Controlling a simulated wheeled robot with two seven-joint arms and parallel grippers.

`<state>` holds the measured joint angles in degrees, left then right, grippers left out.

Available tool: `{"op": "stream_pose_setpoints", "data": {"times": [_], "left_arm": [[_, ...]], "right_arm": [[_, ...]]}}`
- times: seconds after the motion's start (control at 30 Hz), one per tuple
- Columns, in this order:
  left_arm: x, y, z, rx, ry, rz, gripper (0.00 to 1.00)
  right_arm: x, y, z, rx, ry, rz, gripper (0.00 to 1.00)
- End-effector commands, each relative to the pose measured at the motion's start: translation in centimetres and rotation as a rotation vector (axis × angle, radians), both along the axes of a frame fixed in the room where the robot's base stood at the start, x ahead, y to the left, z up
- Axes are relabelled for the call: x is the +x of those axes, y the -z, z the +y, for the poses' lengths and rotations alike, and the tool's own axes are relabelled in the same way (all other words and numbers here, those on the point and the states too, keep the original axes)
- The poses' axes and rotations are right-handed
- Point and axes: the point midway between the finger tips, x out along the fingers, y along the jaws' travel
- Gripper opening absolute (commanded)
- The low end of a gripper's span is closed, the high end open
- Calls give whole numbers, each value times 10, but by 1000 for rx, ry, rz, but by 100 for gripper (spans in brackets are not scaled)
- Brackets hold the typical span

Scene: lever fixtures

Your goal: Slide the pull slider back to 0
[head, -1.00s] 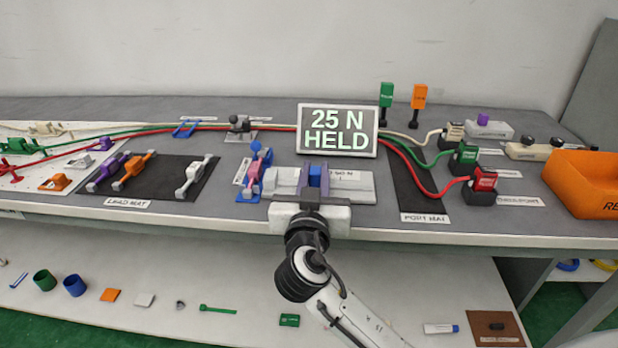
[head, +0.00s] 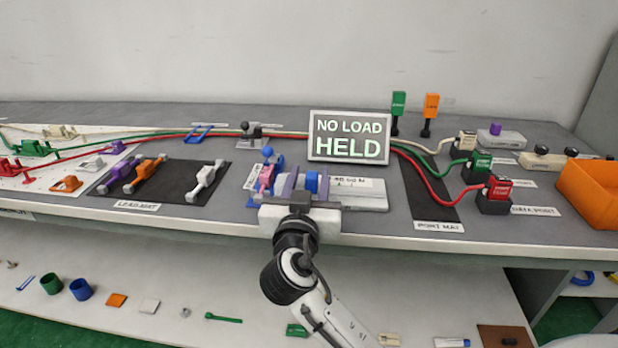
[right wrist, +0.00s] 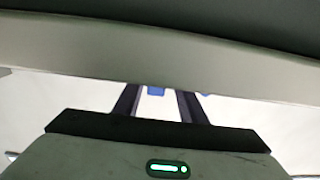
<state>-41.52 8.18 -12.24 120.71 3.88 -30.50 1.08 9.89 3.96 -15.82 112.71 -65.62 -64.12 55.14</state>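The pull slider is a light grey block (head: 365,197) with a printed scale near the bench's front edge. Its blue knob (head: 311,182) stands towards the block's left part. My right gripper (head: 305,187) is open over the slider, one finger on each side of the knob. The knob is nearer the right finger; whether they touch is unclear. The right wrist view shows the spread fingers (right wrist: 158,103) with a blue piece (right wrist: 155,90) between them. The display (head: 349,137) behind reads "NO LOAD HELD". My left gripper is not in view.
A pink and blue fixture (head: 266,175) stands close left of the slider. The lead mat (head: 215,190) with several lever-shaped clips lies further left. The port mat (head: 425,200), cabled plugs (head: 495,190) and an orange bin (head: 590,195) are to the right.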

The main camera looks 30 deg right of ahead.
Motion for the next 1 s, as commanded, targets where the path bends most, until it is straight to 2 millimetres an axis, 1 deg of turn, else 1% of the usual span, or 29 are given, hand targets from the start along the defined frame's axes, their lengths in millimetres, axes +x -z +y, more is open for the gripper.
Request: {"op": "stream_pose_setpoints", "data": {"times": [0.07, 0.17, 0.4, 0.5, 0.6, 0.73, 1.0], "left_arm": [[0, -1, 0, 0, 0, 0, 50], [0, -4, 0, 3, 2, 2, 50], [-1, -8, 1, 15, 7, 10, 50], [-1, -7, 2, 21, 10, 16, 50], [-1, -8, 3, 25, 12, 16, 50], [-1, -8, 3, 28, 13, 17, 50], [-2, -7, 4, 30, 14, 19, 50]], "right_arm": [[0, -5, 0, 2, 1, -2, 38], [0, -19, 0, 3, 2, -4, 38], [0, -67, 0, 5, 0, -5, 38], [0, -83, 0, 5, 0, -5, 38], [1, -94, 1, 2, -1, -5, 38], [1, -100, 1, 2, -2, -1, 38], [1, -100, 1, 1, -2, -1, 38]]}}
